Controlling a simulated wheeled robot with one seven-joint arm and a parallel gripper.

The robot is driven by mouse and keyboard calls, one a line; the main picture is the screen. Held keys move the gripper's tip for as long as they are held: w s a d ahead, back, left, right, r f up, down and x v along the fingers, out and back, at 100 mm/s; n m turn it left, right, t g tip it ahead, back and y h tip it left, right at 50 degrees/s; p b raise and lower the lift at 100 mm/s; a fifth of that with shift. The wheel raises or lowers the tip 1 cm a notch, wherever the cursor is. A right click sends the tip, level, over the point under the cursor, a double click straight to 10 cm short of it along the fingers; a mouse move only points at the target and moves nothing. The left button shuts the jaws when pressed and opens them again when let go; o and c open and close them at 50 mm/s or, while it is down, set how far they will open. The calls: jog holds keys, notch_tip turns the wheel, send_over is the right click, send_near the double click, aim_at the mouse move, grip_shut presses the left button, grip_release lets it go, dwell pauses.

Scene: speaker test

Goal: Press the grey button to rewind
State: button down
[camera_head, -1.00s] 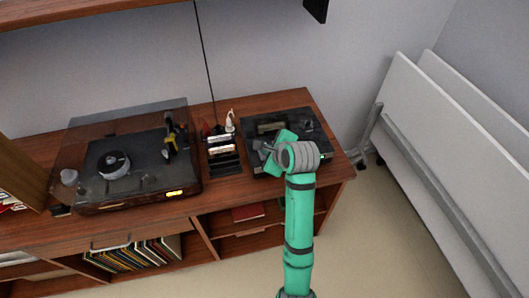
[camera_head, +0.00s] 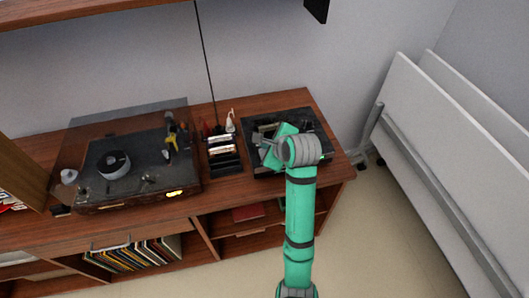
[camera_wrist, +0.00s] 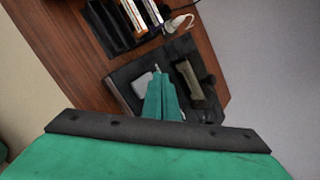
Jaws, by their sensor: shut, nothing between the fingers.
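A black device (camera_head: 262,168) sits on the right end of the wooden cabinet, mostly hidden behind my arm in the head view. It also shows in the wrist view (camera_wrist: 122,77). A light grey flat piece (camera_wrist: 143,85) lies on its top, partly hidden by my fingers. I cannot tell for sure whether this is the grey button. My gripper (camera_wrist: 158,74) is shut and empty, its green fingertips together over the device, close beside the grey piece. I cannot tell whether they touch anything. A dark slot-like part (camera_wrist: 189,80) lies just right of the fingertips.
A rack of cassettes (camera_head: 224,154) stands left of the device, with a white plug-like item (camera_head: 230,121) behind it. A turntable (camera_head: 135,170) with a clear lid is further left. White panels (camera_head: 450,140) lean at the right. A shelf (camera_head: 100,10) hangs above.

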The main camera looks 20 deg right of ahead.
jog(key=shift+r, duration=2.1)
